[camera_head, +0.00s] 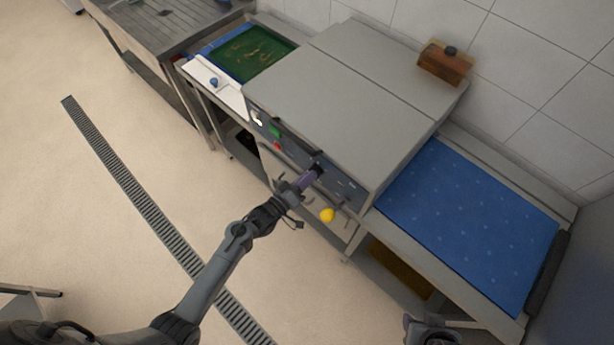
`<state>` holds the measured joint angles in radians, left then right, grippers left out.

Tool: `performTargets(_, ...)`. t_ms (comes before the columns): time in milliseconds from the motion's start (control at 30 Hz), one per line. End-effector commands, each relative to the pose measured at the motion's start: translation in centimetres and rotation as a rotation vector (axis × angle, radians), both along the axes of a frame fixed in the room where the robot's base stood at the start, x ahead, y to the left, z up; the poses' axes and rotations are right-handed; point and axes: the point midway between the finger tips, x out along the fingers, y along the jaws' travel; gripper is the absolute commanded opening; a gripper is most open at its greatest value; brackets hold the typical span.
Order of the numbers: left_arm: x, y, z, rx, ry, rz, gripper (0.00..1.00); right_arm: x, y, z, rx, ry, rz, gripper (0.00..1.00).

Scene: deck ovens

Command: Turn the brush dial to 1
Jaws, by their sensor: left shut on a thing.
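The grey machine (345,85) stands in the middle, with a control panel (350,190) along its front edge. The panel carries a green part (274,131), a red button (278,147) and small pale markings. My left gripper (314,174) reaches up to the panel right of these and is shut on a dark dial there. The fingers hide most of the dial, so its pointer and numbers cannot be read. Part of my right arm (432,330) shows at the bottom edge; whether its gripper is open cannot be told.
A yellow knob (327,215) sits below the panel, close to my left gripper. A blue dotted belt (468,225) lies right of the machine, and a green-bottomed tray (254,52) lies to its left. A wooden-looking box (445,65) sits on top at the back.

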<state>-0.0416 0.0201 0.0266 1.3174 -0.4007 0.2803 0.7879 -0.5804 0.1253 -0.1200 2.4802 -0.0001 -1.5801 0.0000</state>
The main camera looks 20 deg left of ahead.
Motion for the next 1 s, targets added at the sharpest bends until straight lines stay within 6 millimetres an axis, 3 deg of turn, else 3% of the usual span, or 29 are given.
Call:
performTargets(400,-0.04,-0.03,-0.14,-0.007,0.006,0.000,0.00,0.01,0.22,0.03,0.009,0.000,-0.005,0.43)
performTargets(433,-0.04,-0.03,-0.13,-0.007,0.006,0.000,0.20,0.01,0.23,0.03,0.009,0.000,-0.006,0.43)
performTargets(567,-0.03,-0.03,-0.10,-0.007,0.005,-0.001,0.40,0.02,0.23,0.04,0.009,0.000,-0.006,0.43)
performTargets(1000,-0.77,0.30,-0.11,-0.005,0.003,0.000,0.41,0.01,0.07,-0.01,0.003,0.000,-0.002,0.43)
